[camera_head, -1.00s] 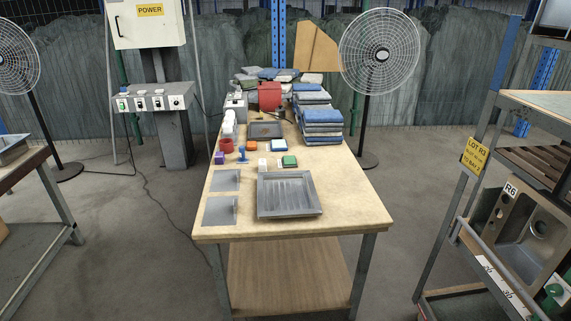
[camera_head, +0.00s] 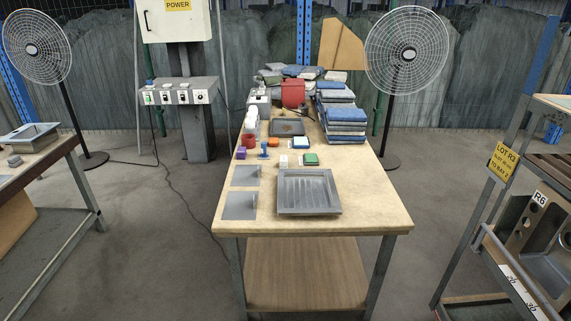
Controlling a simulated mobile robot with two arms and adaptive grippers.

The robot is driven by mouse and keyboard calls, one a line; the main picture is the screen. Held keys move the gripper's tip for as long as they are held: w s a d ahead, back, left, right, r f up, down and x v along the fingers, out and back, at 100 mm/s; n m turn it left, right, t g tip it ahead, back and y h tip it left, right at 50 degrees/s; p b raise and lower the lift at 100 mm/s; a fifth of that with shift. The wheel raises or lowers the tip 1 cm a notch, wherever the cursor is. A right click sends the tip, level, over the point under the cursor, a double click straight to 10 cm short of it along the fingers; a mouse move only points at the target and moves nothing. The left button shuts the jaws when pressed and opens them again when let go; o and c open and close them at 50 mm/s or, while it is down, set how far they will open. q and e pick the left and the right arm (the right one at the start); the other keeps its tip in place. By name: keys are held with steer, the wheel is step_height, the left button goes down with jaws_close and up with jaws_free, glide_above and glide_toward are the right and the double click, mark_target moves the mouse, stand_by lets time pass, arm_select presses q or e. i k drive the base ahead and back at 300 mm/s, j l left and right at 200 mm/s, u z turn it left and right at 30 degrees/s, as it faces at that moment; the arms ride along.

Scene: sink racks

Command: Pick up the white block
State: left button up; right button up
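A small white block (camera_head: 283,161) stands on the wooden table (camera_head: 375,215), just behind the metal tray (camera_head: 309,208). It is left of a green block (camera_head: 310,159) and right of a blue stamp-like piece (camera_head: 263,150). Nothing touches it from above. Neither of my grippers shows in the head view.
Near the block are a purple block (camera_head: 239,153), a red cup (camera_head: 249,141) and an orange piece (camera_head: 272,141). Two flat metal plates (camera_head: 240,206) lie left of the tray. Stacked blue and grey cloths (camera_head: 346,118) stand at the back right. The table's front strip is clear.

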mark_target(284, 159)
steer(key=i+j+z, duration=0.1)
steer(key=i+j, duration=0.15)
steer(key=j, duration=0.2)
steer(key=i+j+z, duration=0.15)
steer(key=j, duration=0.3)
steer(key=i+j+z, duration=0.1)
steer(key=i+j, duration=0.15)
steer(key=j, duration=0.2)
steer(key=i+j+z, duration=0.1)
steer(key=j, duration=0.4)
steer(key=i+j+z, duration=0.15)
steer(key=j, duration=0.35)
steer(key=i+j+z, duration=0.1)
steer(key=j, duration=0.4)
steer(key=i+j+z, duration=0.15)
steer(key=j, duration=0.4)
steer(key=i+j+z, duration=0.1)
steer(key=j, duration=0.45)
